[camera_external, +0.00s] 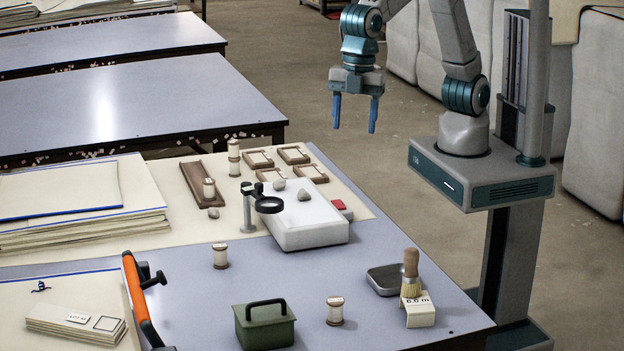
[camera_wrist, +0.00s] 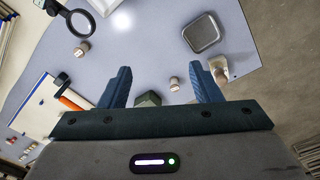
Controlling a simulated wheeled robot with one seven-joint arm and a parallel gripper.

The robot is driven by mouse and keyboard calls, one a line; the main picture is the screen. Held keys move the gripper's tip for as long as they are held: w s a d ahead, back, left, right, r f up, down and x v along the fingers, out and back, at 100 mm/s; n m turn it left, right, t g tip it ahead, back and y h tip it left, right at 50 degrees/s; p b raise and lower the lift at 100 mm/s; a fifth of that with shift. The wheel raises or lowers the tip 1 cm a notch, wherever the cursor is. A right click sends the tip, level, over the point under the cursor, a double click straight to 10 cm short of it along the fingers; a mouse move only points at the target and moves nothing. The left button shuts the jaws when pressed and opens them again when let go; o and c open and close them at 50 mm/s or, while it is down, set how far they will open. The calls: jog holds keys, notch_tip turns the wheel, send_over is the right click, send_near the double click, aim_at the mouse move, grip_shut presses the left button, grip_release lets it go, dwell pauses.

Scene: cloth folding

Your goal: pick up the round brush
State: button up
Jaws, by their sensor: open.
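The round brush (camera_external: 411,266) has a wooden handle and pale bristles. It stands upright, bristles down, near the right front corner of the table, at a pale block labelled "6.0 m" (camera_external: 420,313). I cannot tell whether it rests on the block or behind it. My gripper (camera_external: 355,118) is open and empty, pointing down, high and well away from the brush, behind the table's far edge in the external view. In the wrist view the brush (camera_wrist: 217,64) appears small, just right of the right finger, and its outline is hard to separate from the block.
A shallow metal tray (camera_external: 385,281) lies left of the brush. A green box with a handle (camera_external: 264,325) and several spools (camera_external: 335,311) stand on the table (camera_external: 210,300). A white box (camera_external: 305,225) and a magnifier on a stand (camera_external: 268,205) are further back.

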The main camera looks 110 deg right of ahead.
jog(key=a+f+n, duration=0.4)
jog(key=a+f, duration=0.1)
jog(key=a, duration=0.8)
jog(key=n+g, duration=0.1)
jog(key=n, duration=0.2)
send_over(418, 274)
jog(key=f, duration=0.4)
jog(key=d+f, duration=0.1)
jog(key=f, duration=0.1)
jog(key=shift+s, duration=0.35)
notch_tip(418, 274, down, 8)
jog(key=shift+s+a+r+p, duration=0.1)
jog(key=shift+r+p, duration=0.05)
jog(key=shift+p, duration=0.35)
jog(key=shift+f+p, duration=0.75)
jog(key=shift+f, duration=2.2)
jog(key=c, duration=1.1)
jog(key=shift+c, duration=0.3)
jog(key=shift+r, duration=0.1)
